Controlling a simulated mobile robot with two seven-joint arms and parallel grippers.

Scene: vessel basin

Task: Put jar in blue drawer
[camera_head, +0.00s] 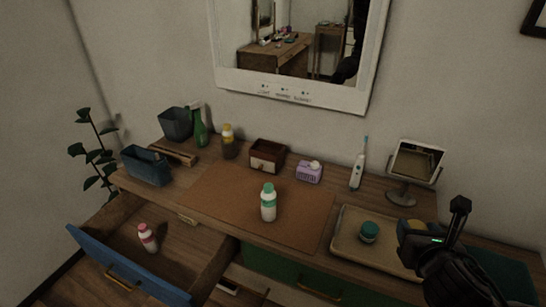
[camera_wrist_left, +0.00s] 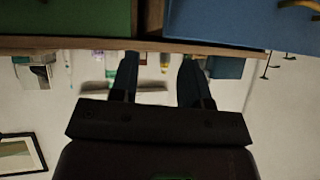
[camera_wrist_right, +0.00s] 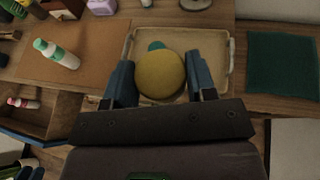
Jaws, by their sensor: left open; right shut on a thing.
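My right gripper (camera_head: 432,222) is at the right of the dresser in the head view. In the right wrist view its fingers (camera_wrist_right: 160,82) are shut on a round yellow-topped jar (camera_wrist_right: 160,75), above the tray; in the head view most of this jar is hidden. A second jar, with a teal lid (camera_head: 368,231), stands in the tray, partly hidden behind the held one in the right wrist view. The blue drawer (camera_head: 128,268) at the lower left is pulled open, with a pink-capped white bottle (camera_head: 148,238) inside. My left gripper (camera_wrist_left: 160,75) is open and empty.
A beige tray (camera_head: 345,243) lies at the right of the dresser top. A green-capped white bottle (camera_head: 268,204) stands on the brown mat (camera_head: 220,192). A mirror on a stand (camera_head: 414,165) is behind the tray. The blue drawer has bare floor around the bottle.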

